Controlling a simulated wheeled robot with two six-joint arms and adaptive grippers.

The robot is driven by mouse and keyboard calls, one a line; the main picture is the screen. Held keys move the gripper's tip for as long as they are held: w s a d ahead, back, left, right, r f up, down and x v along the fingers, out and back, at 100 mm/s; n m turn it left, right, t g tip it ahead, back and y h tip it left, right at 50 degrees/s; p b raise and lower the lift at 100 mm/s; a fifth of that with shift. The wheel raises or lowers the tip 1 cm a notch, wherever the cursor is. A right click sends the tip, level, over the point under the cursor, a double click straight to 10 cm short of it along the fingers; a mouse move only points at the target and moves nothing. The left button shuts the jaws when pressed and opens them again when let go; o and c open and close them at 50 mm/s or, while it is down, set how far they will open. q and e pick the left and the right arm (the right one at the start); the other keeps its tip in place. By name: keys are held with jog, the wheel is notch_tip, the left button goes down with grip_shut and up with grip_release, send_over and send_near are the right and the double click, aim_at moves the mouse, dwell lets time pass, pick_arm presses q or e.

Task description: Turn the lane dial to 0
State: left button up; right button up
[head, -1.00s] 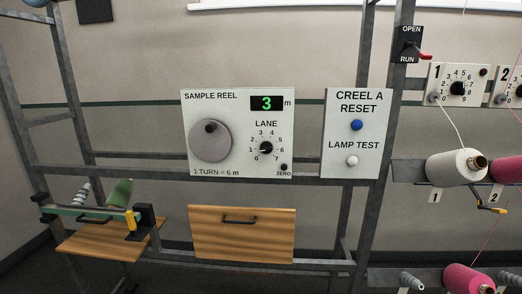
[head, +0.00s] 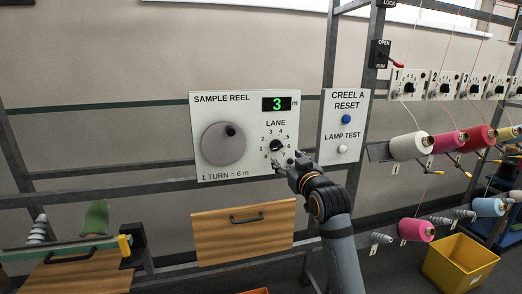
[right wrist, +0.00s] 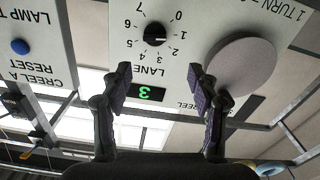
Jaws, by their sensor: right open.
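The lane dial (head: 277,146) is a small black knob on the white sample reel panel (head: 205,174), ringed by numbers. Its exact setting is too small to read. The green display (head: 277,104) above it shows 3. My right gripper (head: 285,161) is just below and right of the dial in the head view, hiding the panel's lower right corner. In the right wrist view my right gripper (right wrist: 160,78) is open and empty, and the dial (right wrist: 155,34) lies beyond the gap between the fingers, untouched. My left gripper is out of view.
The grey reel disc (head: 223,144) with a black knob sits left of the dial. The reset panel (head: 343,104) with a blue and a white button is close on the right. A wooden drawer (head: 225,241) is below. Yarn cones and a yellow bin (head: 459,264) are further right.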

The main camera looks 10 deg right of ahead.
aim_at(278, 147)
jog(key=w+p, duration=0.1)
jog(key=w, duration=0.2)
jog(key=w+p, duration=0.1)
jog(key=w, duration=0.2)
jog(key=w+p, duration=0.1)
jog(key=w, duration=0.3)
jog(key=shift+d+f+p, duration=0.15)
jog(key=shift+d+p, duration=0.15)
jog(key=shift+w+d, duration=0.1)
jog(key=shift+w, duration=0.3)
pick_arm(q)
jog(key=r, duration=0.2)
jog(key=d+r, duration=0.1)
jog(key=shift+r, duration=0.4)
pick_arm(e)
jog(key=shift+c, duration=0.7)
jog(key=shift+f, duration=0.1)
jog(key=c, duration=1)
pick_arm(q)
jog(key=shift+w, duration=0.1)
pick_arm(e)
jog(key=shift+n, duration=0.3)
